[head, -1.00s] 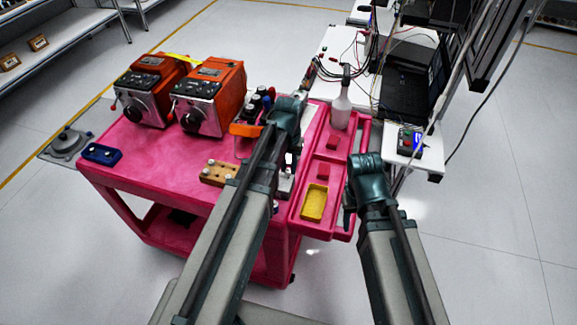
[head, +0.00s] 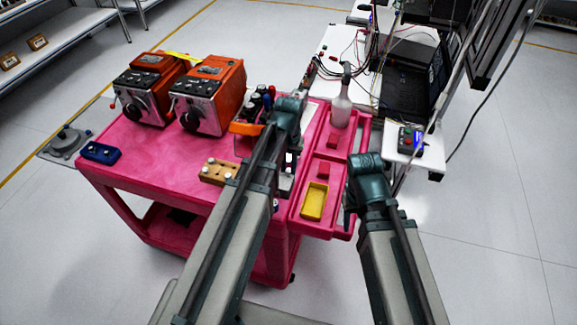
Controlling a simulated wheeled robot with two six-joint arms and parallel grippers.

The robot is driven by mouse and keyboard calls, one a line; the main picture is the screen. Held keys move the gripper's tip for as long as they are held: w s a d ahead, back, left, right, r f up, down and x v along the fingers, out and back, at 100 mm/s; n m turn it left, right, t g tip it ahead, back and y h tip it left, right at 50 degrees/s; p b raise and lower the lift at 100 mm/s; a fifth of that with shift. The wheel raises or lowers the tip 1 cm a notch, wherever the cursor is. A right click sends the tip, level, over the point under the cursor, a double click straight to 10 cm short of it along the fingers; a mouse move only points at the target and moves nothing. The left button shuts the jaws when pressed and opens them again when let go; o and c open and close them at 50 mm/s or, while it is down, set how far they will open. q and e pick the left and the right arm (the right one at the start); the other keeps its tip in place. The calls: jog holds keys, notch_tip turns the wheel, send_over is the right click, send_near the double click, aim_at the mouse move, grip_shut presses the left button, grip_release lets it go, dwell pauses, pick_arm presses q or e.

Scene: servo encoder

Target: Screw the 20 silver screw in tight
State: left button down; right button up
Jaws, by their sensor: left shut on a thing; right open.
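My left gripper (head: 287,112) is over the right part of the pink cart top. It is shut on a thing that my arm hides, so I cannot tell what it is. A wooden block (head: 217,172) with several small silver heads lies on the cart, left of my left arm. A blue block (head: 100,152) with light round heads lies at the cart's left edge. I cannot tell which screw is the 20 silver screw. My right gripper (head: 349,207) is open and empty, just right of the cart's side tray.
The pink cart (head: 160,178) carries two orange-and-silver machines (head: 208,100) at the back. Dark bottles or tools (head: 262,100) stand beside them. The pink side tray (head: 312,150) holds a spray bottle (head: 341,108) and a yellow bin (head: 314,201). A white table (head: 395,160) with electronics stands at the right.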

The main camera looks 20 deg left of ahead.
pick_arm(q)
jog(key=shift+f+b, duration=0.6)
jog(key=shift+f, duration=0.05)
jog(key=c, duration=1.2)
grip_release()
jog(key=shift+c, duration=0.2)
grip_shut()
jog(key=m, duration=0.3)
jog(key=shift+m, duration=0.4)
jog(key=m, duration=0.3)
jog(key=shift+m, duration=0.7)
jog(key=shift+c, duration=0.4)
grip_release()
grip_shut()
